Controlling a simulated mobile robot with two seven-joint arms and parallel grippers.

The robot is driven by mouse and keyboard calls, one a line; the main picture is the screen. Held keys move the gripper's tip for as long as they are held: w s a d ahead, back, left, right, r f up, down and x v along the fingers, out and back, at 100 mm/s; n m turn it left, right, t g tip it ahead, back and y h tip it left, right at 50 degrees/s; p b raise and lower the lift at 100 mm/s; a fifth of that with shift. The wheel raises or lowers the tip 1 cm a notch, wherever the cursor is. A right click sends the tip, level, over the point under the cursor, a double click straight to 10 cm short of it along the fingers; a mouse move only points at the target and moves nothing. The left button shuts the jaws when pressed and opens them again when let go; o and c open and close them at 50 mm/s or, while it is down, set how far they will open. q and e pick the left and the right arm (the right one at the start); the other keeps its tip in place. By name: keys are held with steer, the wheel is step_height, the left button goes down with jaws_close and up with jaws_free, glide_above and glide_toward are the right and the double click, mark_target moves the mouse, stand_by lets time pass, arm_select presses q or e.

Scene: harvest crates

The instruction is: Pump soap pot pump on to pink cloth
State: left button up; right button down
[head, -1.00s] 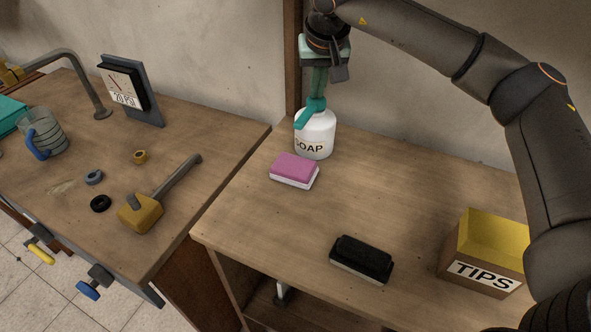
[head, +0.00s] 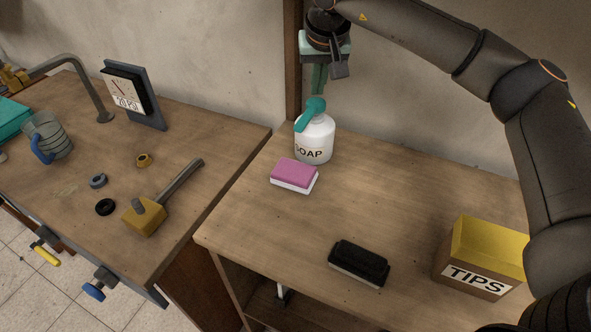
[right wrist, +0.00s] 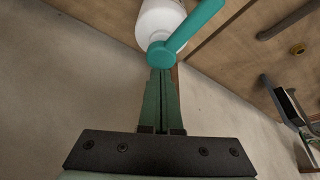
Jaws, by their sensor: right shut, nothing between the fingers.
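The soap pot (head: 316,143) is a white bottle labelled SOAP, standing upright on the right bench near the wall. Its teal pump (head: 312,111) has a spout pointing down and left in the head view. The pink cloth (head: 295,174) is a pink block with a white lower layer, lying just in front of the pot. My right gripper (head: 317,91) is shut and empty, pointing down directly over or just behind the pump head. In the right wrist view the shut fingertips (right wrist: 161,74) are at the teal pump (right wrist: 163,54); contact is unclear. My left gripper is out of view.
A black brush-like block (head: 359,262) and a TIPS box (head: 480,265) stand on the right bench (head: 420,200). The bench middle is clear.

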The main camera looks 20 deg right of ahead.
stand_by(0.5)
step_height(320, 180, up, 6)
steer(key=p, duration=0.5)
steer(key=shift+p, duration=0.35)
steer(key=shift+f, duration=0.1)
